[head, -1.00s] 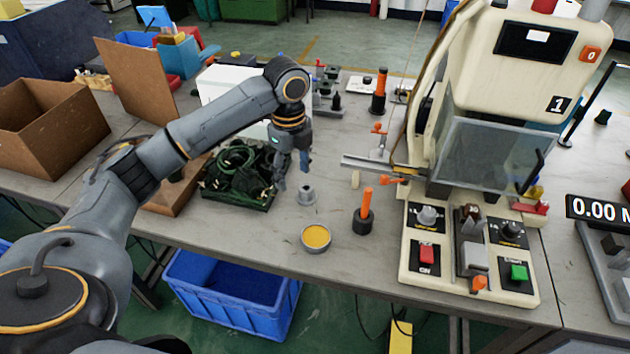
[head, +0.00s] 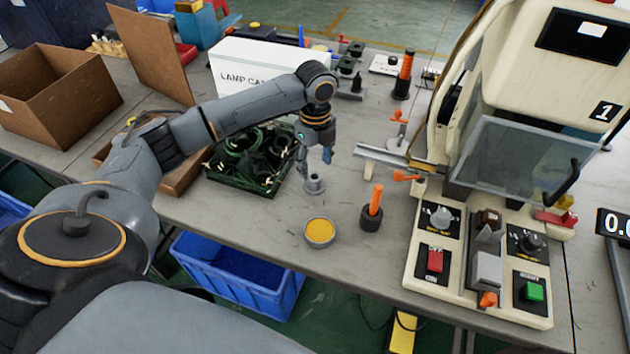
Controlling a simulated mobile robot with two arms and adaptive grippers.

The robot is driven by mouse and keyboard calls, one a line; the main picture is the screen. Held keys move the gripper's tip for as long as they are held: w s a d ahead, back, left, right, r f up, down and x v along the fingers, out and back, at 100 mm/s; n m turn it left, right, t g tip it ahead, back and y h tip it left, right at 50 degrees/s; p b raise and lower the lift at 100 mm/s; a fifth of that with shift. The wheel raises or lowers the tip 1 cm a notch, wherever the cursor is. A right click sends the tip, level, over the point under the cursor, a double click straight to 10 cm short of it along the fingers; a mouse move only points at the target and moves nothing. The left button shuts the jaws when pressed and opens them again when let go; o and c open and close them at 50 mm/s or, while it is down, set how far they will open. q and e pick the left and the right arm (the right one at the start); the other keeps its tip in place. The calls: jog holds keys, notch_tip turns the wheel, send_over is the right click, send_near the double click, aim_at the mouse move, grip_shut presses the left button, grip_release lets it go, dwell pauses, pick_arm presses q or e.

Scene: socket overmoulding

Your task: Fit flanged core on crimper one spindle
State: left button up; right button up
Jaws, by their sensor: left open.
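A small grey flanged core (head: 315,184) stands upright on the table, wide flange at its base. My left gripper (head: 315,167) is open and points down just above and behind it in the picture, its fingers spread around the line of the core's top. I cannot tell whether a finger touches it. Crimper one (head: 550,75), a cream machine marked 1, stands at the right with a clear guard (head: 515,160) across its front. I cannot make out its spindle clearly. My right gripper is out of view.
A round tin of yellow paste (head: 320,232) and an orange-handled tool in a black base (head: 371,215) stand near the core. A dark green tray of cables (head: 250,187) is left of it. The machine's control panel (head: 480,298) is at right.

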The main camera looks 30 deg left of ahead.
aim_at(315, 177)
pick_arm(q)
jog(key=f, duration=0.5)
jog(key=shift+s, duration=0.2)
jog(key=c, duration=1)
